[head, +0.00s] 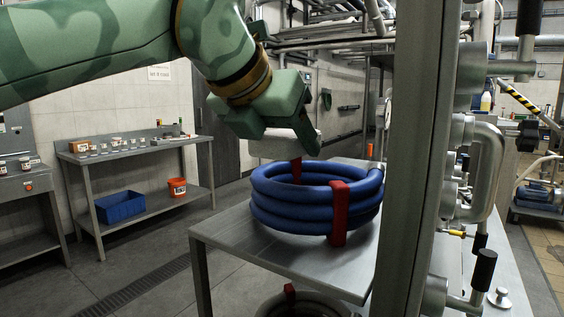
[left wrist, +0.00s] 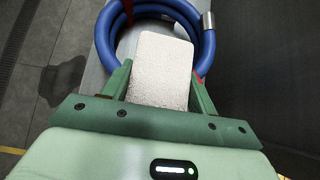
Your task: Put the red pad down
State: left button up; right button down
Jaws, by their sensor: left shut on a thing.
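My left gripper (head: 282,122) comes in from the upper left and is shut on a pale grey, rough-surfaced pad (head: 284,146). In the left wrist view the pad (left wrist: 162,68) sits between the two green fingers and shows no red. It hangs over the coiled blue hose (head: 318,214), in front of part of the coil in the wrist view; I cannot tell the exact gap. The coil lies on a steel table (head: 240,239). No red pad shows; the red things near the gripper are straps (head: 339,212) around the hose. My right gripper is out of view.
A thick grey post (head: 413,160) and steel pipework (head: 486,170) stand close on the right. The table has bare steel at its left front. A back bench (head: 130,149) carries small items, with a blue bin (head: 120,207) and red bucket (head: 177,188) below.

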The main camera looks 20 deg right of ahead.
aim_at(282, 184)
pick_arm(q)
jog(key=f, duration=0.2)
jog(key=shift+w+a+f+b, duration=0.1)
jog(key=shift+w+f+b, duration=0.15)
jog(key=shift+f+b, duration=0.15)
jog(key=shift+r, duration=0.1)
jog(key=shift+s, duration=0.2)
jog(key=shift+w+f, duration=0.15)
jog(key=shift+f, duration=0.4)
jog(key=o, duration=1.3)
jog(key=shift+r, duration=0.2)
